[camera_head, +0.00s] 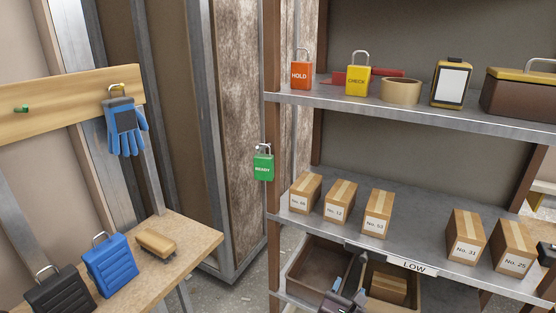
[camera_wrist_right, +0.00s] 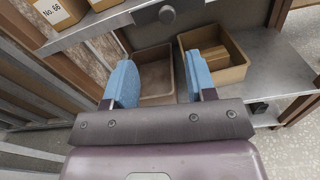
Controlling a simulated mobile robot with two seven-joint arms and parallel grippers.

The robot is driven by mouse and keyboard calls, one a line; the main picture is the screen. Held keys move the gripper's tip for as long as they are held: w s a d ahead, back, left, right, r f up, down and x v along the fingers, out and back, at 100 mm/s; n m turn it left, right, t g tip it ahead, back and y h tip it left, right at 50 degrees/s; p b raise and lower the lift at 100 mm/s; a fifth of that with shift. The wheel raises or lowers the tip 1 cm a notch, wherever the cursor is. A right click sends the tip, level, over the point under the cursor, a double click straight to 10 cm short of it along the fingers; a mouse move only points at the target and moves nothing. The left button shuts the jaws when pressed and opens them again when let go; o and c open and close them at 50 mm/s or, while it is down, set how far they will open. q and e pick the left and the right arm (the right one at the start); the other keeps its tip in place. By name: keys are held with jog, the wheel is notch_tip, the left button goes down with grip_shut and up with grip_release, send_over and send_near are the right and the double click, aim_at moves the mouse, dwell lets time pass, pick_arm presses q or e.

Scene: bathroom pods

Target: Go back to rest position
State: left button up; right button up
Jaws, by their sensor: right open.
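My right gripper (camera_head: 347,293) shows at the bottom of the head view, in front of the two open bins on the lower shelf level. In the right wrist view its two blue-padded fingers (camera_wrist_right: 160,86) stand wide apart with nothing between them. Past the fingers are an empty brown bin (camera_wrist_right: 155,75) and a second bin (camera_wrist_right: 236,72) holding small cardboard boxes. My left gripper is not in view.
A metal shelf (camera_head: 420,205) with a LOW label holds several numbered boxes, close above the bins. A green READY padlock (camera_head: 263,167) hangs on the shelf post. A wooden bench (camera_head: 185,240) stands at left. A dark object at the right edge is cut off.

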jog(key=s+d+f+m+g+y, duration=0.1)
jog(key=s+d+f+m+y, duration=0.1)
jog(key=s+m, duration=0.6)
jog(key=s+d+f+m+g+y, duration=0.2)
jog(key=s+d+f+m+y, duration=0.1)
jog(key=s+m, duration=0.6)
jog(key=s+d+f+m+g+y, duration=0.1)
jog(key=s+f+m+y, duration=0.3)
jog(key=s+m, duration=0.5)
jog(key=shift+s+d+f+m+g, duration=0.3)
jog(key=shift+d+f+m, duration=0.2)
jog(key=shift+d+m, duration=0.3)
jog(key=shift+d, duration=0.1)
